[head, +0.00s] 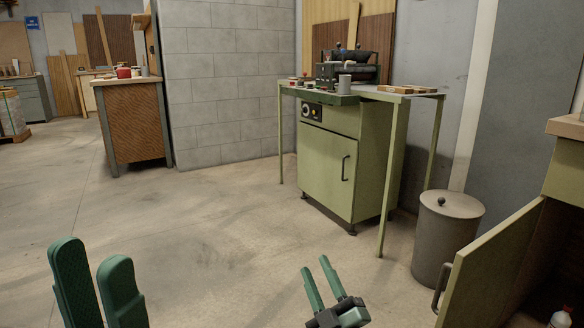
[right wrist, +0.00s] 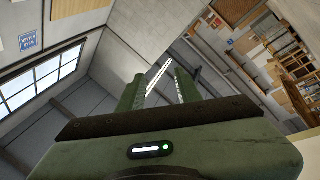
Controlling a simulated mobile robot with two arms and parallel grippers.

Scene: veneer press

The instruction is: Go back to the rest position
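My left gripper (head: 96,258) shows at the bottom left of the head view as two green fingers, standing apart with nothing between them. My right gripper (head: 317,265) is at the bottom middle of the head view, over the floor, with its two green fingers apart and empty. In the right wrist view the right gripper (right wrist: 160,80) also shows an empty gap between its fingers. Neither gripper touches anything that I can see.
A green machine cabinet (head: 328,170) with a worktop stands ahead. A grey lidded bin (head: 446,240) and an open cabinet door (head: 492,265) are at the right. A wooden-fronted bench (head: 135,125) stands back left. The floor (head: 200,230) between is clear.

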